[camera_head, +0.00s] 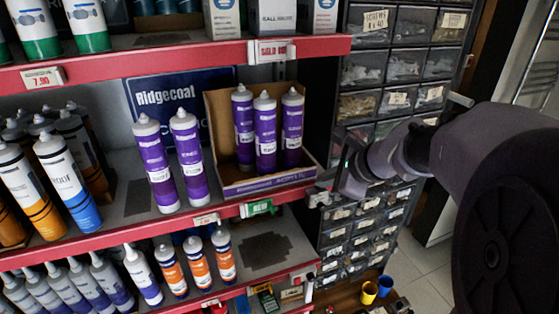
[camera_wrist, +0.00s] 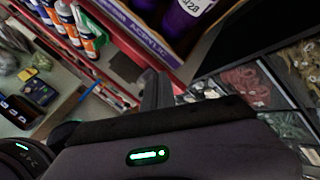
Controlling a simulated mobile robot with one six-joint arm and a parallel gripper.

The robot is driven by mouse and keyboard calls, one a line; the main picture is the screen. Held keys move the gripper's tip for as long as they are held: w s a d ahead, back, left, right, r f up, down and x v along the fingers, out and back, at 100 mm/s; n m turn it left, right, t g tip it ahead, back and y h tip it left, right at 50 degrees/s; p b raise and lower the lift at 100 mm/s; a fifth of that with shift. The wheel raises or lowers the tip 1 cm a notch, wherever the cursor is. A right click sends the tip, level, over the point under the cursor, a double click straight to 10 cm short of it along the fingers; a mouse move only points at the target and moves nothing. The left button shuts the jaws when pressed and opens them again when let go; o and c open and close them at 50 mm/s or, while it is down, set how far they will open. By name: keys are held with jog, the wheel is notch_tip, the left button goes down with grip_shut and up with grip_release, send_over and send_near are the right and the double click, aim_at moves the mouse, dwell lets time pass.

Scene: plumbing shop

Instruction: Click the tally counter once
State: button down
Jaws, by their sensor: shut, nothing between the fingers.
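I cannot make out the tally counter for certain in either view. A small green-and-white piece (camera_head: 258,208) sits on the red front edge of the middle shelf, too small to identify. In the wrist view my gripper's dark finger (camera_wrist: 157,90) points toward the red shelf edge. The gripper is shut with nothing held. Its wrist hides part of the drawer cabinet.
An open carton (camera_head: 265,183) with purple tubes stands above my gripper's left side. The drawer cabinet (camera_head: 362,215) is close behind my wrist. Yellow and blue cups (camera_head: 369,292) stand low down. The wrist view shows small devices (camera_wrist: 40,92) on a lower surface.

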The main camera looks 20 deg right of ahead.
aim_at(324, 191)
jog(key=shift+f+b, duration=0.35)
jog(key=shift+f, duration=0.05)
jog(key=shift+r, duration=0.15)
jog(key=shift+r+p, duration=0.85)
jog(key=shift+r, duration=0.05)
notch_tip(324, 191, up, 6)
jog(key=p, duration=0.4)
jog(key=shift+p, duration=0.4)
